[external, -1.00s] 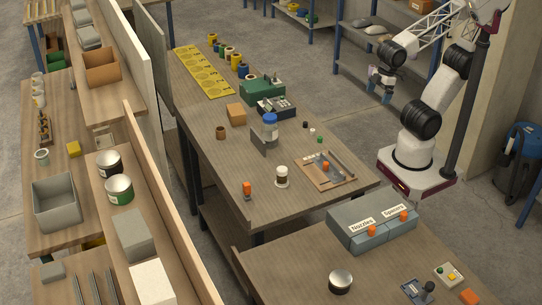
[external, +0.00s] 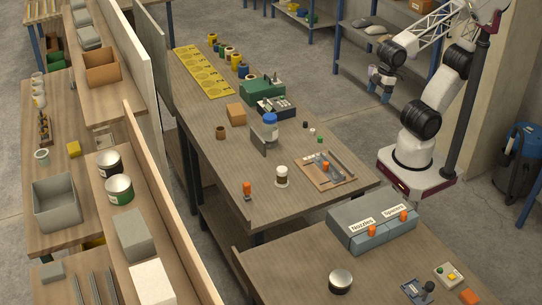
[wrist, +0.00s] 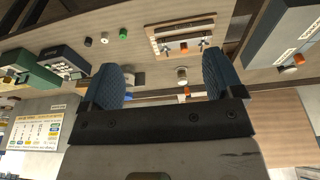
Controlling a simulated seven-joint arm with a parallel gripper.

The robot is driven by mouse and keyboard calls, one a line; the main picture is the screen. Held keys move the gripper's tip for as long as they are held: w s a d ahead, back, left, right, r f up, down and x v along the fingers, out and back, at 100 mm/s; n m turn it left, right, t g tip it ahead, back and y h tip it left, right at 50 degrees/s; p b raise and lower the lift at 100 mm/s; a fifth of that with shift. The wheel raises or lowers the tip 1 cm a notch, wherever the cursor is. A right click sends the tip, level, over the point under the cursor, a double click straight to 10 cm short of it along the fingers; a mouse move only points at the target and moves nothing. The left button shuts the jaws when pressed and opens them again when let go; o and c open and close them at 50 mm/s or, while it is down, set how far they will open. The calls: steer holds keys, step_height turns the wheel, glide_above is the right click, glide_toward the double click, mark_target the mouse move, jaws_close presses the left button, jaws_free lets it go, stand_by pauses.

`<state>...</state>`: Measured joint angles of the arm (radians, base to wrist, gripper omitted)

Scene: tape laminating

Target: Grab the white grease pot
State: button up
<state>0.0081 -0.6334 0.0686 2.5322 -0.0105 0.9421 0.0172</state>
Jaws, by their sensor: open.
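The white grease pot (external: 282,177) stands upright on the long wooden workbench, left of the wooden tool tray, in the external view. A small pale pot that looks like it shows between my fingers in the wrist view (wrist: 182,75), some way beyond them. My gripper (external: 382,85) hangs from my arm beyond the right side of the bench, well away from the pot. In the wrist view my gripper (wrist: 163,82) has its two blue padded fingers wide apart, with nothing held between them.
The wooden tool tray (external: 349,180) lies right of the pot. An orange-topped item (external: 247,189) stands to its left. A blue-lidded jar (external: 270,126) and grey block stand behind. The grey Nozzles and Spacers boxes (external: 367,227) sit on the front bench. Bench surface around the pot is clear.

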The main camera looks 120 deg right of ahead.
steer(key=shift+c, duration=0.7)
steer(key=w+a+f+m+y, duration=0.2)
steer(key=w+m+y, duration=0.15)
steer(key=w, duration=0.35)
steer(key=w+a+f+m+y, duration=0.1)
steer(key=w+f+m+y, duration=0.15)
steer(key=w+m, duration=0.4)
steer(key=w+a+f+m+y, duration=0.2)
steer(key=w+f+y, duration=0.1)
steer(key=w, duration=0.6)
steer(key=w+d+f+m+t, duration=0.2)
steer(key=w+f+m, duration=0.2)
steer(key=w, duration=0.2)
steer(key=w+d+f+m+t+y, duration=0.1)
steer(key=w+d+f+m+t, duration=0.1)
steer(key=w+d+f+m, duration=0.1)
steer(key=w+d+f+m+t, duration=0.2)
steer(key=w+f+m, duration=0.3)
steer(key=w, duration=0.4)
steer(key=shift+w+d+f+m+y, duration=0.4)
steer(key=shift+d+m, duration=0.2)
steer(key=shift+m, duration=0.2)
